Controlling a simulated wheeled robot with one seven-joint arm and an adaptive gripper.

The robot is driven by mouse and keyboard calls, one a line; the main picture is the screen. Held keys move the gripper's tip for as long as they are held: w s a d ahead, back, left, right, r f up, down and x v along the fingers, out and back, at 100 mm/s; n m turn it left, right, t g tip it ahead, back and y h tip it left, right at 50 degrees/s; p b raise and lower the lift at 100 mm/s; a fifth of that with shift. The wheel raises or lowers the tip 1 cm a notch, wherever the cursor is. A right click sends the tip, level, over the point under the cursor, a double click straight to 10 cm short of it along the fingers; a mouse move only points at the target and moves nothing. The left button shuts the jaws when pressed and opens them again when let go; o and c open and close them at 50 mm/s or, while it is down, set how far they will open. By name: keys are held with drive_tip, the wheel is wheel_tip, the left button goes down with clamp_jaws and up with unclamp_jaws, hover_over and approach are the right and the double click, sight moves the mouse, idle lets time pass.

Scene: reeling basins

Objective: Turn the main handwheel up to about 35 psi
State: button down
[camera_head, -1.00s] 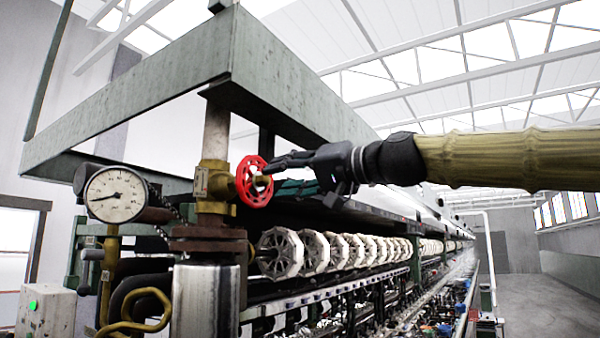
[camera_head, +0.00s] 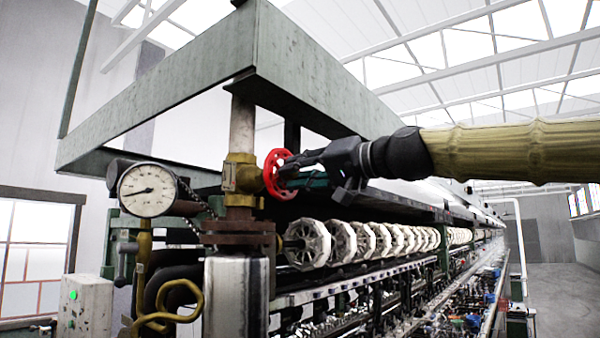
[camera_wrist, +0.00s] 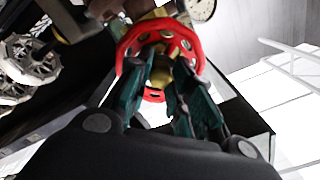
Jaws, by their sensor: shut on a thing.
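The red main handwheel (camera_head: 275,173) sits on a brass valve (camera_head: 240,174) on the upright pipe. My gripper (camera_head: 289,172) reaches it from the right, with its fingertips at the wheel. In the wrist view the teal fingers of my gripper (camera_wrist: 160,85) are closed in on the handwheel (camera_wrist: 126,50), around its brass middle; the exact contact is partly hidden. The round white pressure gauge (camera_head: 147,190) hangs left of the valve. Its dark needle points left and slightly down; the numbers are too small to read. A bit of the gauge (camera_wrist: 203,8) shows in the wrist view.
A green steel frame (camera_head: 160,105) overhangs the valve and my gripper. A row of white reels (camera_head: 310,243) runs back below my gripper. A control box with a green button (camera_head: 84,305) stands at the lower left. Open floor (camera_head: 560,280) lies at the right.

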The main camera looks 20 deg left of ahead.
drive_tip(key=shift+f+n+b, duration=0.25)
drive_tip(key=shift+n+b, duration=0.9)
drive_tip(key=shift+n, duration=0.35)
drive_tip(key=n+b, duration=0.1)
drive_tip(key=n, duration=0.4)
drive_tip(key=shift+r+b, duration=0.1)
drive_tip(key=shift+b, duration=0.3)
drive_tip(key=n+p, duration=0.4)
drive_tip(key=n, duration=1.6)
drive_tip(key=shift+r+n+p, duration=0.15)
drive_tip(key=shift+n+p, duration=0.2)
drive_tip(key=shift+n, duration=0.05)
